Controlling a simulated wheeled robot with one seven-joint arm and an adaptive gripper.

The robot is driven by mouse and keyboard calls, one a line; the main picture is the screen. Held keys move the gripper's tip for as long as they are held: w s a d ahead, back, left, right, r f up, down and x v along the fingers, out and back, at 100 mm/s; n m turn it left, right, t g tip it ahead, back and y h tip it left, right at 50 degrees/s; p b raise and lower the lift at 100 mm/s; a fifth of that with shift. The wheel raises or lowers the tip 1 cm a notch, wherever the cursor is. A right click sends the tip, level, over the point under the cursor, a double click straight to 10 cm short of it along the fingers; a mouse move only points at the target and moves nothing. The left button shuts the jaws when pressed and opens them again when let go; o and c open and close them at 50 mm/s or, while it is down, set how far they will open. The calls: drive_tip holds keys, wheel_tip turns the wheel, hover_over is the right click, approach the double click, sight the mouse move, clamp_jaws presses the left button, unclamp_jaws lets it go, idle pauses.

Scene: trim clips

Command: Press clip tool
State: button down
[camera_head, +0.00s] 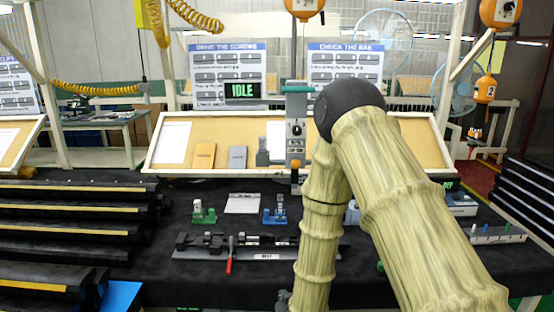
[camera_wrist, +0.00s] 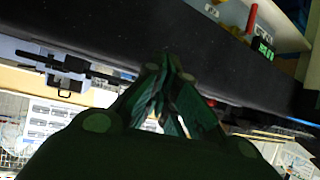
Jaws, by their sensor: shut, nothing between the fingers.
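My gripper (camera_wrist: 172,68) is shut and empty in the wrist view, its dark fingers pressed together in front of the black table surface. In the head view my bent arm fills the right middle and hides part of the table. No object is clearly identifiable as the clip tool. A dark rail fixture with a red lever (camera_head: 229,262) lies across the front of the table. A green-based block (camera_head: 203,212) and a blue-based block (camera_head: 274,212) stand behind it. The wrist view shows a red upright piece (camera_wrist: 252,18) and a green item (camera_wrist: 263,47), apart from my fingers.
A grey upright device (camera_head: 296,130) stands at the table's back, beside a display reading IDLE (camera_head: 243,91). A light flat plate (camera_head: 242,204) lies between the two blocks. Black trim parts (camera_head: 75,218) are stacked at left. A tray with small coloured pegs (camera_head: 495,233) is at right.

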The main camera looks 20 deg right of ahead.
drive_tip(key=w+r+m+t+h, duration=0.1)
drive_tip(key=w+r+t, duration=0.2)
drive_tip(key=r, duration=0.9)
drive_tip(key=w+r+m+t+h, duration=0.1)
drive_tip(key=w+r, duration=0.4)
drive_tip(key=r, duration=0.8)
drive_tip(key=w+r+t+h, duration=0.3)
drive_tip(key=w+r+t, duration=0.2)
drive_tip(key=r, duration=0.8)
drive_tip(key=shift+d+m, duration=0.4)
drive_tip(key=shift+d, duration=0.05)
drive_tip(key=p+x, duration=0.5)
drive_tip(key=x, duration=0.5)
drive_tip(key=shift+s+f+p, duration=0.1)
drive_tip(key=shift+f+p, duration=0.4)
drive_tip(key=shift+f, duration=1.6)
